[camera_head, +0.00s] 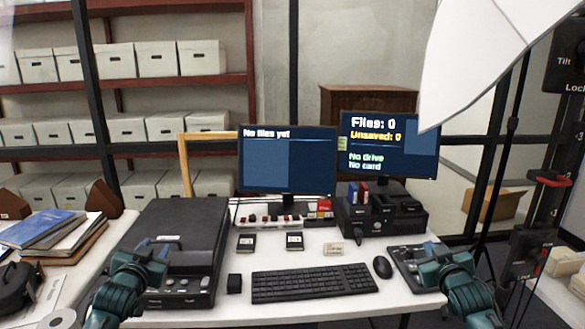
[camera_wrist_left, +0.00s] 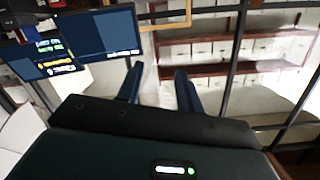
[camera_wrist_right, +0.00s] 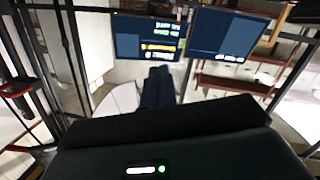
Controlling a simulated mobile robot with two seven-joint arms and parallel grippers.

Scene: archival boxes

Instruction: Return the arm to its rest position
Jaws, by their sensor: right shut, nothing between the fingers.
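My left gripper (camera_head: 150,250) is at the left of the desk, in front of the black flat case. In the left wrist view its two fingers (camera_wrist_left: 160,88) stand apart with nothing between them. My right gripper (camera_head: 447,255) is at the right end of the desk, over the small black control panel (camera_head: 405,262). In the right wrist view its fingers (camera_wrist_right: 158,87) are together with nothing held. Both arms come in from the bottom edge of the head view, and both wrist cameras face the monitors.
A white desk (camera_head: 330,308) holds a black case (camera_head: 185,225), a keyboard (camera_head: 315,283), a mouse (camera_head: 382,267), small cards (camera_head: 294,241) and a dock (camera_head: 385,215). Two monitors (camera_head: 287,165) stand behind. Papers and books (camera_head: 50,232) lie left. A white umbrella (camera_head: 480,60) hangs upper right.

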